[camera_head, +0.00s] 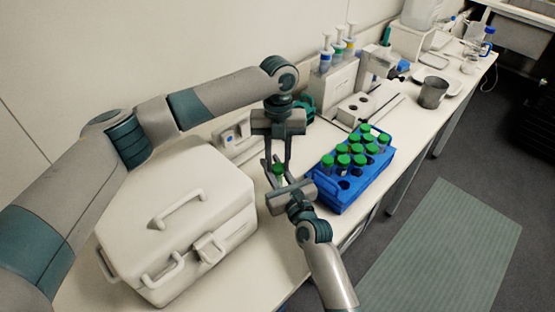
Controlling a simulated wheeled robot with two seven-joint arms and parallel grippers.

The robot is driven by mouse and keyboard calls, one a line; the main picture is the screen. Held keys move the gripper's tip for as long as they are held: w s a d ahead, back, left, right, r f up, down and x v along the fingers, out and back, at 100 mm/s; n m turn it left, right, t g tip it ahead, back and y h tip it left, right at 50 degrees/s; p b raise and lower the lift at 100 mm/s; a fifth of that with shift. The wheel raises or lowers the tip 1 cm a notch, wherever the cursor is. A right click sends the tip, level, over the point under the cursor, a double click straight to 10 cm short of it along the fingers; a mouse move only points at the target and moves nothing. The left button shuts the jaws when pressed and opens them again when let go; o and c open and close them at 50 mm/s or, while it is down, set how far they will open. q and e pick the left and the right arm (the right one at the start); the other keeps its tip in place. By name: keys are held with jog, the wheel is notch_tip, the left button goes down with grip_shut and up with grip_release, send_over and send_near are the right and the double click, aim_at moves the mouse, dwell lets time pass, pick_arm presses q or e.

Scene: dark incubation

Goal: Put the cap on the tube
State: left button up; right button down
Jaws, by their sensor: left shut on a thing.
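A green cap (278,169) shows between my two grippers, above the bench to the left of the blue rack. My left gripper (279,164) points down from above and is shut on the cap. My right gripper (276,175) reaches up from the lower right, its fingers just below and around the cap. A tube under the cap cannot be made out; the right gripper's body hides that spot. Whether the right fingers are closed on something is too small to tell.
A blue rack (337,201) with several green-capped tubes stands just right of the grippers. A large white case (170,215) is at left. Pipettes on a stand (335,80), a device and a metal beaker (433,92) are behind. The bench's front edge runs close by.

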pick_arm(q)
jog(key=m, duration=0.4)
jog(key=shift+d+m+y, duration=0.1)
jog(key=shift+m+y, duration=0.2)
jog(key=shift+m, duration=0.1)
jog(key=m, duration=0.4)
jog(key=shift+m, duration=0.4)
jog(key=o, duration=1)
jog(key=shift+r, duration=0.1)
jog(key=shift+r, duration=2.15)
jog(key=shift+n, duration=0.3)
jog(key=shift+c, duration=0.4)
